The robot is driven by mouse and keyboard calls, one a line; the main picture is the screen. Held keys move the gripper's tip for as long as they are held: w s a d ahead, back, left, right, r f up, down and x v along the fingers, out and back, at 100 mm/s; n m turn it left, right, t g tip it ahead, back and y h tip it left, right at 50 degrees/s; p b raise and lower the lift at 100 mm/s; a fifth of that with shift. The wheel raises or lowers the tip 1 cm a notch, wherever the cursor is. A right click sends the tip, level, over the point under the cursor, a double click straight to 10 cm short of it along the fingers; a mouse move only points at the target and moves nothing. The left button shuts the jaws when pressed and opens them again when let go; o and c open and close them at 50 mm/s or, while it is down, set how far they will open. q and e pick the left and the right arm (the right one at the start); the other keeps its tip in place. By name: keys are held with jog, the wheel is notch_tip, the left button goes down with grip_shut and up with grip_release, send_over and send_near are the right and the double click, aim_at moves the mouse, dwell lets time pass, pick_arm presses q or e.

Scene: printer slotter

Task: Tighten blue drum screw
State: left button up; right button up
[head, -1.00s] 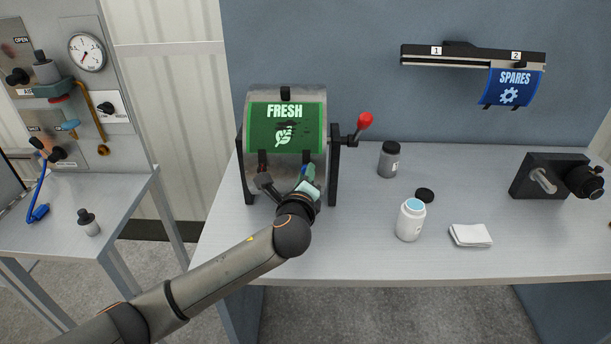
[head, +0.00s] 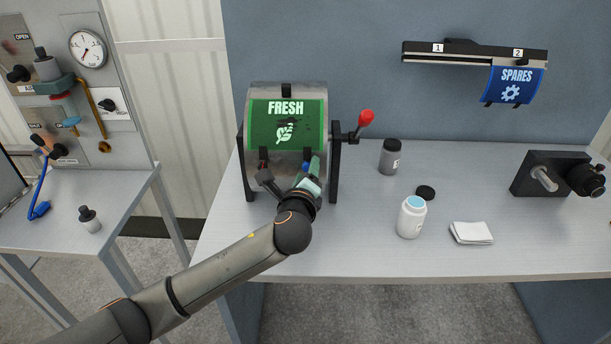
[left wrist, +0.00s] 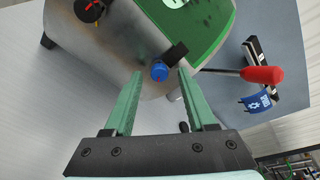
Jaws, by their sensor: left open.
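The drum (head: 287,173) is a grey metal cylinder in a black stand on the table, with a green "FRESH" sheet (head: 268,139) on its front. In the left wrist view, the blue screw (left wrist: 159,72) sits on the drum by a black clip (left wrist: 174,53). It lies beyond and between my left fingertips. My left gripper (left wrist: 161,78) is open and empty, its green fingers pointing at the blue screw. In the head view the left gripper (head: 289,176) is in front of the drum's lower right. A second, red-marked screw (left wrist: 95,6) shows at the wrist view's upper left. My right gripper is not in view.
A crank with a red knob (head: 366,117) sticks out at the drum's right. A grey bottle (head: 390,158), a white jar (head: 411,219), a black cap (head: 425,192) and a white cloth (head: 471,233) are on the table. A rail with a blue "SPARES" sheet (head: 514,85) hangs above.

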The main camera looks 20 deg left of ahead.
pick_arm(q)
jog(key=v, duration=1.2)
jog(key=shift+s+b, duration=0.25)
jog(key=shift+b, duration=0.2)
jog(key=s+d+f+n+g+h, duration=0.2)
jog(key=s+f+n, duration=0.15)
jog(key=f, duration=0.65)
jog(key=s+d+f+n+g+h, duration=0.1)
jog(key=s+f+n+g+h, duration=0.3)
jog(key=f, duration=0.6)
jog(key=s+a+f+n, duration=0.3)
jog(key=s+f+n, duration=1)
jog(key=s, duration=0.1)
jog(key=shift+a+f+n+y, duration=0.3)
jog(key=shift+a+f+n, duration=0.05)
jog(key=shift+a, duration=0.05)
